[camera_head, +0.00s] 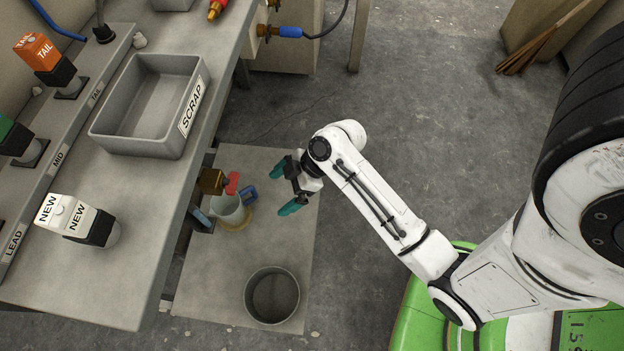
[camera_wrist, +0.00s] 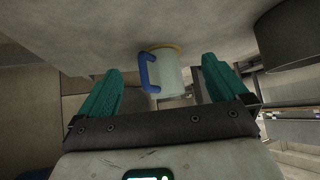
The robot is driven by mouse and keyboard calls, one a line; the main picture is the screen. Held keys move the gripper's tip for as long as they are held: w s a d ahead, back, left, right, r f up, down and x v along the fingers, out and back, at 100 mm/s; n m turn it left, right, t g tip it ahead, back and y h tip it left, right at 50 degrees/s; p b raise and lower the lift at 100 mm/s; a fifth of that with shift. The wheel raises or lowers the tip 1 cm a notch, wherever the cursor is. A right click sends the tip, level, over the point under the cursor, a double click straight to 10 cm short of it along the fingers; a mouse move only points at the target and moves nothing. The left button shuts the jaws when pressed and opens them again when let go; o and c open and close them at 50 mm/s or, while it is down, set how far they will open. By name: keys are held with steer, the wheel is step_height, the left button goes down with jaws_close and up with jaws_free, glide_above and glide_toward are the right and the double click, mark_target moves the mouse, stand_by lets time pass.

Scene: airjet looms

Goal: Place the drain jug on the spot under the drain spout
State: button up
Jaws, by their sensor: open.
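The drain jug (camera_head: 227,211), pale with a blue handle (camera_head: 249,196), stands upright on the floor slab under the bench edge. A yellow ring (camera_head: 239,224) shows around its base, and the wrist view also shows the jug (camera_wrist: 171,76) on this ring (camera_wrist: 176,47). How well it is centred is unclear. A brass drain fitting (camera_head: 212,181) with a red lever (camera_head: 232,183) sits just above the jug; the spout's outlet is hidden. My gripper (camera_head: 284,188) is open and empty, right of the jug and apart from it. In the wrist view the jug shows between the teal fingers, beyond them.
A round grey tub (camera_head: 272,295) stands on the slab (camera_head: 215,275) below the jug in the head view. The bench (camera_head: 130,255) with the SCRAP tray (camera_head: 152,145) overhangs at left. The slab between my gripper and the tub is clear, as is the floor (camera_head: 430,120) behind my arm.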

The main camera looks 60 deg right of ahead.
steer(key=s+m+g+h, duration=0.1)
steer(key=s, duration=0.1)
steer(key=s+a+m+g, duration=0.1)
steer(key=s, duration=0.1)
steer(key=s+m+g+h, duration=0.1)
steer(key=s, duration=0.1)
steer(key=shift+a+r+h, duration=0.2)
steer(key=shift+a+h, duration=0.1)
steer(key=shift+a, duration=0.1)
steer(key=s+r+m+g+h, duration=0.2)
steer(key=s+r+m+h, duration=0.1)
steer(key=s+m, duration=0.2)
steer(key=shift+s+d+r, duration=0.25)
steer(key=shift+s+d, duration=0.05)
steer(key=shift+s, duration=0.1)
steer(key=shift+c, duration=0.4)
stand_by(0.8)
